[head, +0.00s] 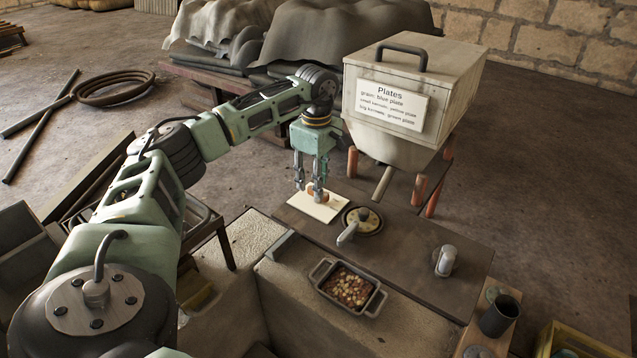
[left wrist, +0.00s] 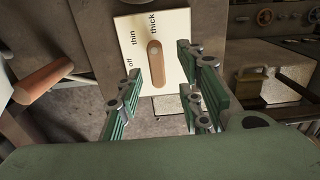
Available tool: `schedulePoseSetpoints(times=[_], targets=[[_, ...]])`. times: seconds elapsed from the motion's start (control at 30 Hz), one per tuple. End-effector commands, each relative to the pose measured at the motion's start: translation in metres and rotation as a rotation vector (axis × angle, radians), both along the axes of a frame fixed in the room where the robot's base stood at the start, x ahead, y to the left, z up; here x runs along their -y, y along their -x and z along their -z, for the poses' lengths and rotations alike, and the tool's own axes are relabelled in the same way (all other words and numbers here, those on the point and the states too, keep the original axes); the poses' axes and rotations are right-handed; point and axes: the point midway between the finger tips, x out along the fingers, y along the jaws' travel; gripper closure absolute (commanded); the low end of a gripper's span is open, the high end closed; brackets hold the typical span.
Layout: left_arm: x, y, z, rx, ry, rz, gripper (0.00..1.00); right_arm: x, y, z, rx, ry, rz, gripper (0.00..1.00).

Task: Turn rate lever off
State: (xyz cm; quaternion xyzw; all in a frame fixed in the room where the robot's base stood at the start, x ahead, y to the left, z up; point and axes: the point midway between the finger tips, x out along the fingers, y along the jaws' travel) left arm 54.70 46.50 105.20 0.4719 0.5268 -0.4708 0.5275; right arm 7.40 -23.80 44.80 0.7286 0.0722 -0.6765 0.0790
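The rate lever (left wrist: 156,65) is an orange-brown rounded bar on a cream plate (left wrist: 178,22) marked off, thin and thick. In the left wrist view its upper end points towards the word thick. In the head view the cream plate (head: 310,211) lies on the machine's dark top, and the lever is partly hidden behind my fingers. My left gripper (head: 309,189) hangs over the plate with its fingers pointing down. In the left wrist view my left gripper (left wrist: 166,86) is open, with the lever between its fingers and a gap on both sides. My right gripper is not in view.
A large hopper (head: 412,95) with a "Plates" sign stands just right of my left gripper. A round lid with a handle (head: 362,221), a metal knob (head: 445,260) and a tray of mixed grain (head: 348,287) are nearby. An orange-ended handle (left wrist: 50,80) is at left.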

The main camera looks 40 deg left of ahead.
Motion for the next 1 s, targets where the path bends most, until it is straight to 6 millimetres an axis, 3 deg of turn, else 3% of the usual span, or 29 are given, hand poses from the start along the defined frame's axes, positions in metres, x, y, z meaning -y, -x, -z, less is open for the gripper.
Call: schedulePoseSetpoints(times=[0.17,0.4,0.53,0.9,1.0], targets=[[0.0,0.0,0.02,-0.001,0.0,0.0,0.66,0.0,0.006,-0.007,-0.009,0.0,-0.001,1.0],[0.0,-0.001,0.027,0.002,0.001,0.0,0.66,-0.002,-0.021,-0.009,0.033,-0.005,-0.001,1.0],[0.0,-0.001,0.027,0.002,0.001,0.0,0.67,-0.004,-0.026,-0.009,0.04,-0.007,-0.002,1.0],[0.001,-0.001,0.027,0.002,0.001,0.001,0.99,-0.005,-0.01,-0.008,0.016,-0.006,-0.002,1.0],[0.001,-0.001,0.027,0.002,0.001,0.001,1.0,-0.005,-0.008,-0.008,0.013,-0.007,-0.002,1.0]])
